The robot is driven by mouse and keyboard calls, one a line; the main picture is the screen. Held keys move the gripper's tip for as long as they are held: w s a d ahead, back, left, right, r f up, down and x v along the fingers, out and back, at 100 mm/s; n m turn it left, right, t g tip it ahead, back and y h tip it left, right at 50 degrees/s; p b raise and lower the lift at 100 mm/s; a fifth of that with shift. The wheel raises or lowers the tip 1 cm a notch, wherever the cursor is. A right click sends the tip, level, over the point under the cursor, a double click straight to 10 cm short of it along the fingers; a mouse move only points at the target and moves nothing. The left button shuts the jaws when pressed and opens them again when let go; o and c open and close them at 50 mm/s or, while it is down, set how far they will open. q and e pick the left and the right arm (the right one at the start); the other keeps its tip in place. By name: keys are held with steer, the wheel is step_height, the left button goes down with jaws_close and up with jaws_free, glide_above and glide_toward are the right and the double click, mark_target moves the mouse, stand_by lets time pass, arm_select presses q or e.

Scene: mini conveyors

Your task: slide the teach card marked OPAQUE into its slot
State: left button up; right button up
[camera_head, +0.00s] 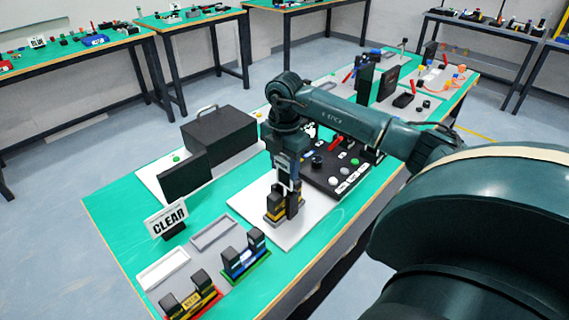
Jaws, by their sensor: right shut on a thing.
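My right gripper (286,200) points down over the white plate (300,233) in the middle of the table. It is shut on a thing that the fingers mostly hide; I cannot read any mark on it. A white card marked CLEAR (167,220) stands tilted in a black holder at the left. No card reading OPAQUE is legible. My left gripper is out of view.
Black-post devices with a red base (192,303) and a green base (246,261) stand at the front, beside grey trays (213,233). A black case (221,135) and a dark upright panel (185,176) stand behind. A black button panel (343,172) lies right of the gripper.

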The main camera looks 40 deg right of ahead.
mark_target(284, 186)
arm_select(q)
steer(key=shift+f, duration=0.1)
arm_select(e)
steer(key=shift+f, duration=0.15)
steer(key=shift+f+b, duration=0.75)
steer(key=shift+f, duration=0.3)
steer(key=shift+f+b, duration=0.95)
steer(key=shift+f, duration=0.55)
steer(key=o, duration=1.1)
steer(key=shift+c, duration=0.2)
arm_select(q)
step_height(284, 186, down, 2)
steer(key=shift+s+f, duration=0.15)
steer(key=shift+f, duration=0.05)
arm_select(e)
steer(key=shift+r, duration=0.5)
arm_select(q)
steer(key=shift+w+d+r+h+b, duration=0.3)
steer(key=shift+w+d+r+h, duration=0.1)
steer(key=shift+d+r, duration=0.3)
arm_select(e)
step_height(284, 186, up, 12)
steer(key=shift+r, duration=0.2)
